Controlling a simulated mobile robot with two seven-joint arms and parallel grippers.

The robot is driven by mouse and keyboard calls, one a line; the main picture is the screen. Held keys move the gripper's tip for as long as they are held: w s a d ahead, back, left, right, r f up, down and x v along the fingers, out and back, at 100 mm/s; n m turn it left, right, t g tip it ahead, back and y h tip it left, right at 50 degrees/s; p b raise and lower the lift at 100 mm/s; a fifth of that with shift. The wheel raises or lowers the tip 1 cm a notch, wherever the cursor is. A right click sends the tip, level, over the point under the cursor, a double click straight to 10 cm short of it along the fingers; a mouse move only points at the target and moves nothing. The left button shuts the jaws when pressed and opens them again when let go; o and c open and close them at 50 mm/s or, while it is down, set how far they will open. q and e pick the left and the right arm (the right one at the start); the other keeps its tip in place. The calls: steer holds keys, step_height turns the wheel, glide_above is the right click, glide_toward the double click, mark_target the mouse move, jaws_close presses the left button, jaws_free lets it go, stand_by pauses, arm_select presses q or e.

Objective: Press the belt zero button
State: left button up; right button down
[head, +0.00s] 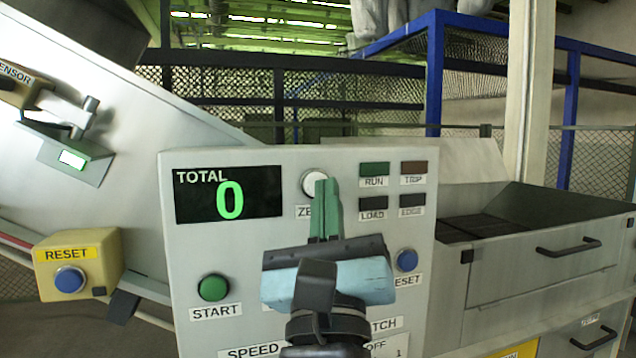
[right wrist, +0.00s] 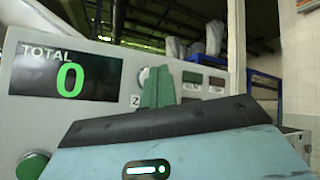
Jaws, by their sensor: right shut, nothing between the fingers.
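The belt zero button (head: 314,182) is a round white button in a metal ring on the grey control panel (head: 200,245), above a partly covered label that begins "ZE". My right gripper (head: 327,184) is shut and empty, its green fingertips over the right part of the button. Whether they touch it cannot be told. In the right wrist view the fingers (right wrist: 158,72) stand just right of the button (right wrist: 143,75). The total display (head: 228,194) reads 0 in green. My left gripper is not in view.
A green START button (head: 213,287) and a blue button (head: 407,260) sit lower on the panel. RUN (head: 374,169), TRIP, LOAD and EDGE lamps are at upper right. A yellow RESET box (head: 78,265) stands left. A grey drawer unit (head: 545,255) stands right.

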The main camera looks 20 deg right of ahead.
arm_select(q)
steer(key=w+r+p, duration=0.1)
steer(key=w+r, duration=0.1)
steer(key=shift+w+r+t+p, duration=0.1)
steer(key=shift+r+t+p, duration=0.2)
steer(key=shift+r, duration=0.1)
arm_select(e)
steer(key=s, duration=0.5)
steer(key=shift+d, duration=0.1)
